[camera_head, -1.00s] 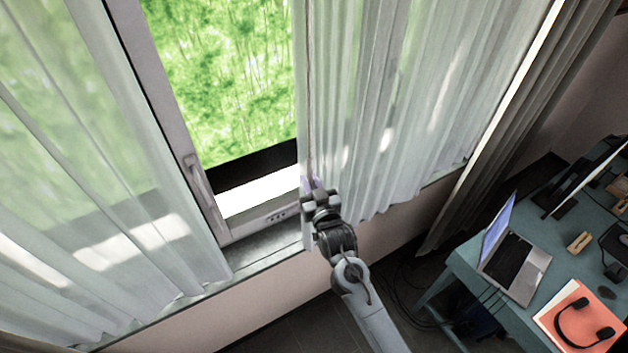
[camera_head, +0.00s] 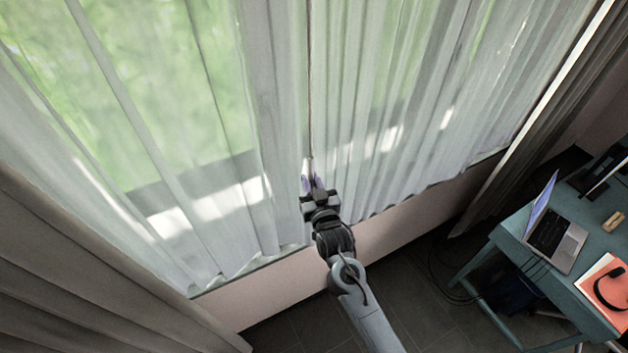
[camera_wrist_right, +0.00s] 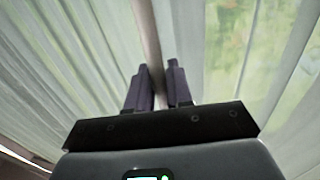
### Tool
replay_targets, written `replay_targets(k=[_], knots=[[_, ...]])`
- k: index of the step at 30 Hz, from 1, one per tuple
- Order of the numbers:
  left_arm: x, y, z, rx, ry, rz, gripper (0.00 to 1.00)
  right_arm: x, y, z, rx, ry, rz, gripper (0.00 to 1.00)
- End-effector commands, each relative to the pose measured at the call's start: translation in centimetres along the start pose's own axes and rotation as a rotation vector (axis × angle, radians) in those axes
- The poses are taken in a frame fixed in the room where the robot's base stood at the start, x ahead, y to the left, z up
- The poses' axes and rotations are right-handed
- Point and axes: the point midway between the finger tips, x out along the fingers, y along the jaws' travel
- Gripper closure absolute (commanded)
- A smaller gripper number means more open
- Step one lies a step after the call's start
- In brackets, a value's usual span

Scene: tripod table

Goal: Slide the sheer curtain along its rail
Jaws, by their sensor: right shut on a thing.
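The white sheer curtain (camera_head: 400,120) hangs in folds in front of the window, and sheer fabric spans the width of the glass in the head view. A thin brown wand (camera_head: 309,90) hangs down along the curtain to my right gripper (camera_head: 312,184). The right gripper's purple fingers are shut on the wand's lower part, close to the fabric. In the right wrist view the wand (camera_wrist_right: 148,40) runs up from between the fingertips (camera_wrist_right: 158,75), with sheer folds (camera_wrist_right: 60,70) on the left. The rail is out of view. My left gripper is not in view.
Grey heavy drapes hang at the lower left (camera_head: 70,270) and the right (camera_head: 530,130). A teal desk (camera_head: 510,247) with a laptop (camera_head: 557,240) and headphones (camera_head: 612,290) stands at the right. Dark floor lies below the low wall.

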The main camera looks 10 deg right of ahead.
Motion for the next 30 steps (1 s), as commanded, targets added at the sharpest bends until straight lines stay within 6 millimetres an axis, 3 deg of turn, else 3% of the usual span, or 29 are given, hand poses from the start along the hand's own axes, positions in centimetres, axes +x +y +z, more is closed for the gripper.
replay_targets(k=[16,17,20,30], knots=[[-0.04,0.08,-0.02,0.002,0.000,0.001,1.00,-0.10,-0.70,-0.07,0.000,0.001,-0.006,1.00],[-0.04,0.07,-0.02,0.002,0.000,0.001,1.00,-0.11,-0.71,-0.07,0.000,0.001,-0.006,0.78],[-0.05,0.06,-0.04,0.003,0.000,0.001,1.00,-0.11,-0.71,-0.08,0.000,0.001,-0.007,0.65],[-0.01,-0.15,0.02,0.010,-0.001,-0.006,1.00,-0.10,-0.47,0.02,0.000,-0.001,-0.002,0.65]])
